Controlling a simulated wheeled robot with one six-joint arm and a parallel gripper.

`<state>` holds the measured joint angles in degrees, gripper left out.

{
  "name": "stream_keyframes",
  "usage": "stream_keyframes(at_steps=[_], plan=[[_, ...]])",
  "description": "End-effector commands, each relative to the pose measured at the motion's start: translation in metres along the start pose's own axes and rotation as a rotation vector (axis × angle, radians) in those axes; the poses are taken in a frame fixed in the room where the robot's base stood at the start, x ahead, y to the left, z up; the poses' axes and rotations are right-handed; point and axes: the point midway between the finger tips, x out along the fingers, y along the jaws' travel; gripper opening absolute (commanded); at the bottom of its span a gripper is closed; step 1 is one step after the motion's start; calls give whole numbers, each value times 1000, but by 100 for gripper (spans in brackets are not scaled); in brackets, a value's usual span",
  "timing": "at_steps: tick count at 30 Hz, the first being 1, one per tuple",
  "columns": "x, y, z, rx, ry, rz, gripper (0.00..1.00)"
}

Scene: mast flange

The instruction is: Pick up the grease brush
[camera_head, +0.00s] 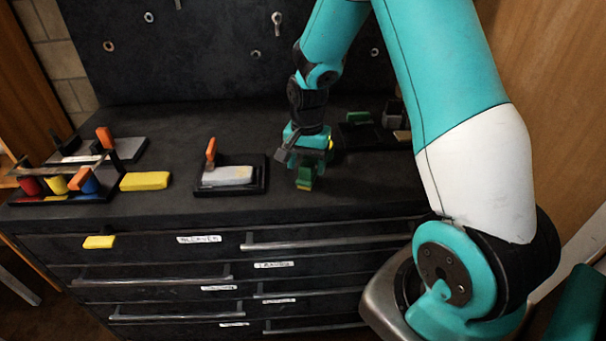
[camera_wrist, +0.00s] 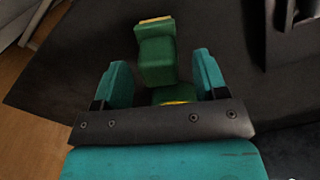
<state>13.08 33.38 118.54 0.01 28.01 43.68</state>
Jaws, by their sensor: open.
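A green object with a yellow end, which looks like the grease brush (camera_head: 305,176), is on the dark cabinet top near its front edge, right of centre. In the wrist view the green brush (camera_wrist: 156,55) lies between and beyond my fingertips, its yellow end farthest from me. My gripper (camera_head: 304,152) is directly above it, pointing down. The two teal fingers also show in the wrist view, with my gripper (camera_wrist: 163,80) open around the green body. Whether either finger touches it, I cannot tell. The lower part of the brush is partly hidden by my gripper.
Left of my gripper is a black tray (camera_head: 230,188) with a grey block and an orange handle. A yellow block (camera_head: 145,180) and a rack of coloured items (camera_head: 62,196) are farther left. Another tray with a green item (camera_head: 358,116) is behind right. Drawers are below.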

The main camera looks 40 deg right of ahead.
Motion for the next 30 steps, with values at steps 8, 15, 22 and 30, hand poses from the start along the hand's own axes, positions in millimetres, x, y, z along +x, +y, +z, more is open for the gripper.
stream_keyframes(at_steps=[8, 15, 22, 30], plan=[[35, 0, 1, -1, -3, 2, 66], [37, 0, 0, -1, -1, 0, 66], [36, 0, 1, -1, -1, 0, 13], [36, 0, 0, -1, 0, 0, 7]])
